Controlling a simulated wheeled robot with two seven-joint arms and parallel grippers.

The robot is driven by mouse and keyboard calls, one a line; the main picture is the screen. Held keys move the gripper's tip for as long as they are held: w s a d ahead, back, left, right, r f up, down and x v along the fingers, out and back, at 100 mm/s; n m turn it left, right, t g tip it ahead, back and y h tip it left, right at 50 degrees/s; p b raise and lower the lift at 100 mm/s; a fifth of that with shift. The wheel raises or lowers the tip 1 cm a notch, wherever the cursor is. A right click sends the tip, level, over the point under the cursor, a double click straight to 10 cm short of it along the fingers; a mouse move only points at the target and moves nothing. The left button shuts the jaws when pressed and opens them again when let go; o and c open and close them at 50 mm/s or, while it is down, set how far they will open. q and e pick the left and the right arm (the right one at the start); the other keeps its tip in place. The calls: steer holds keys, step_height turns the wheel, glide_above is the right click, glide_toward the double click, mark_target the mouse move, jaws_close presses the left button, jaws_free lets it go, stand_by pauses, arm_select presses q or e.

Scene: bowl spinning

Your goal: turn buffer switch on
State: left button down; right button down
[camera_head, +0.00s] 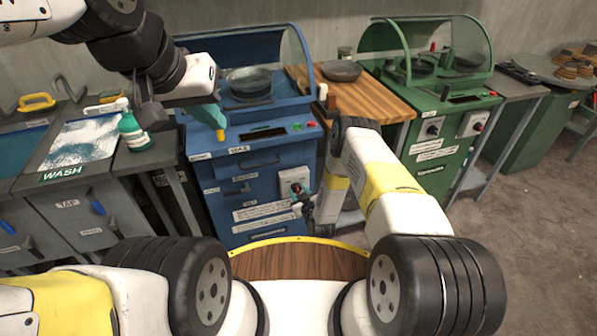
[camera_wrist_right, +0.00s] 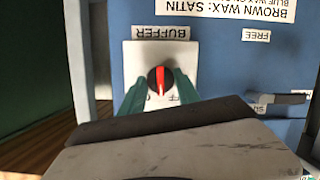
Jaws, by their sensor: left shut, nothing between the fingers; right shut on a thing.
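The buffer switch (camera_wrist_right: 152,84) is a round dark and red knob with a red pointer bar on a white plate (camera_wrist_right: 145,53), below an upside-down "BUFFER" label in the right wrist view. The bar stands nearly upright there; part of a word ending "FF" shows beside it. The plate also shows on the front of the blue machine (camera_head: 287,178) in the head view. My right gripper (camera_wrist_right: 160,84) is shut on the knob, its green fingers at either side. My left gripper (camera_head: 218,125) is shut and empty, above the left part of the blue machine's top.
A wooden table (camera_head: 370,98) and a green machine (camera_head: 440,150) stand right of the blue machine. A wash bench (camera_head: 28,180) with a green spray bottle (camera_head: 132,130) stands at left, near my left gripper. Open floor (camera_head: 540,200) lies at right.

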steer(key=m+y, duration=0.1)
steer(key=m, duration=0.2)
steer(key=shift+d+f+y, duration=0.1)
steer(key=shift+d+y, duration=0.05)
steer(key=shift+y, duration=0.25)
steer(key=m+y, duration=0.1)
steer(key=m, duration=0.3)
steer(key=shift+y, duration=0.4)
steer(key=c, duration=0.9)
jaws_free()
steer(key=shift+w, duration=0.1)
steer(key=shift+v, duration=3.9)
